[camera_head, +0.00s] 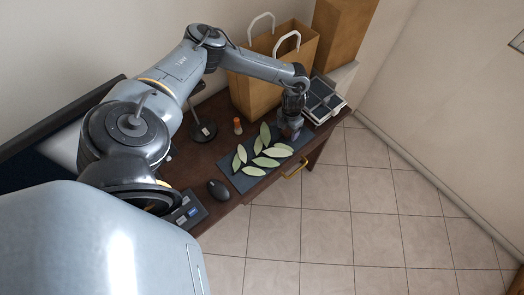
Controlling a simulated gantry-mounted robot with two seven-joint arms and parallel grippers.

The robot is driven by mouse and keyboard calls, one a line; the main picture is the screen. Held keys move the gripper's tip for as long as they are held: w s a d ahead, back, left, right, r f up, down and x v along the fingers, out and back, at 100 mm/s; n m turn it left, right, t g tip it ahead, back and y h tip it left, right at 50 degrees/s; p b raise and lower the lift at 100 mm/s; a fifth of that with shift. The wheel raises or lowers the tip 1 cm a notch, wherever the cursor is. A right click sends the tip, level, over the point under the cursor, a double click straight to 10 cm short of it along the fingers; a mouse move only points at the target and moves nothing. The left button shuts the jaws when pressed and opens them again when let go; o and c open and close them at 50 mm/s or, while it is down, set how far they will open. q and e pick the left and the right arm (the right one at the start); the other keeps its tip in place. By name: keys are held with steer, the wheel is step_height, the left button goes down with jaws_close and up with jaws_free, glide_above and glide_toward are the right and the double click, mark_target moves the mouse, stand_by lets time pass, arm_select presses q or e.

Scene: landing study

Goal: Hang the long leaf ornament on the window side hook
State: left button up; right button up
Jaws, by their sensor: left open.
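The long leaf ornament (264,161) has several pale green leaves along a stem. It lies flat on a dark mat (244,184) on the brown desk. My left gripper (288,139) points down at the right end of the ornament, beside the uppermost leaves. It is open, and whether its fingers touch the ornament is hidden by the gripper itself. My right gripper is not in view. No window side hook can be made out in this view.
A paper bag (252,94) with white handles stands behind my left arm. A small orange-capped bottle (237,126), a black mouse (219,190) and a round dark stand base (203,131) are on the desk. A dark tablet-like item (321,98) lies at right. The tiled floor (340,215) is clear.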

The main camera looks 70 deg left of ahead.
arm_select(q)
steer(key=c, duration=1.2)
